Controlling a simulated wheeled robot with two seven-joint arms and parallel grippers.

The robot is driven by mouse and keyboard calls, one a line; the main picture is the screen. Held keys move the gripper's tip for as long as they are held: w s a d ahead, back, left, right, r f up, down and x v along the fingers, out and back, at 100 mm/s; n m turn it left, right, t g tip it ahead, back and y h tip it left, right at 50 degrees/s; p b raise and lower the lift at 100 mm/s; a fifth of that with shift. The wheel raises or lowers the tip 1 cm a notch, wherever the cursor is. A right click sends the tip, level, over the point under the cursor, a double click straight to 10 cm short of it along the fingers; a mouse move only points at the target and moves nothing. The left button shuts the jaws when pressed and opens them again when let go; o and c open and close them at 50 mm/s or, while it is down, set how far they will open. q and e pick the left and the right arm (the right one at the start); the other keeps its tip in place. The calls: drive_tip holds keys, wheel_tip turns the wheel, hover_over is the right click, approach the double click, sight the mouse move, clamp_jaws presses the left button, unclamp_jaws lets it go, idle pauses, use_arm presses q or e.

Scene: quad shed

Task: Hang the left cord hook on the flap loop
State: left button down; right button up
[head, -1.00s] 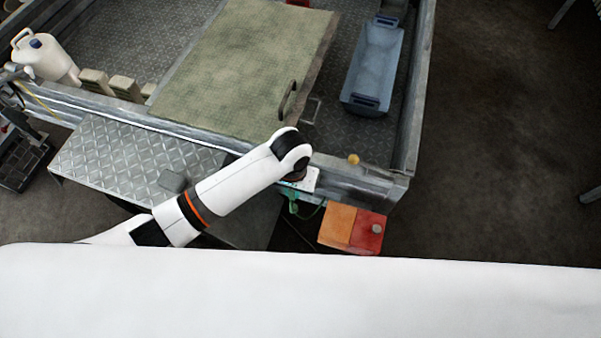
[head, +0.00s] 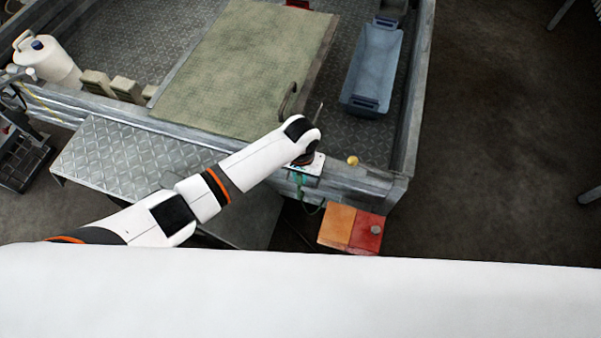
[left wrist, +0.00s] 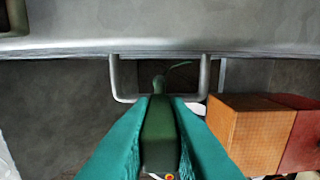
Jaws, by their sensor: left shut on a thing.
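My left gripper (left wrist: 160,140), with teal fingers, is shut on a dark green hook (left wrist: 159,130), seen from close up in the left wrist view. A thin curved green tip or cord end rises ahead of the hook's body. A U-shaped metal loop (left wrist: 116,82) stands out from the grey metal edge just ahead. The hook's front lies across the middle of the loop's lower bar in the picture; I cannot tell whether they touch. In the head view the green hook area (head: 300,178) shows below my left wrist, at the trailer's near wall. The loop is hidden there. My right gripper is not in view.
An orange and red box (head: 337,227) stands right of the hook, also in the left wrist view (left wrist: 250,135). The trailer wall (head: 365,182) carries a yellow knob (head: 353,160). A blue tray (head: 374,65) and a green mat (head: 235,75) lie inside. A diamond-plate panel (head: 110,160) is at left.

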use_arm(q)
drive_tip(key=shift+f, duration=0.2)
drive_tip(key=c, duration=1.4)
unclamp_jaws()
drive_tip(key=shift+f+b, duration=0.15)
drive_tip(key=shift+b, duration=0.45)
drive_tip(key=r, duration=1.2)
drive_tip(key=shift+s+d+r, duration=0.2)
drive_tip(key=shift+s, duration=0.1)
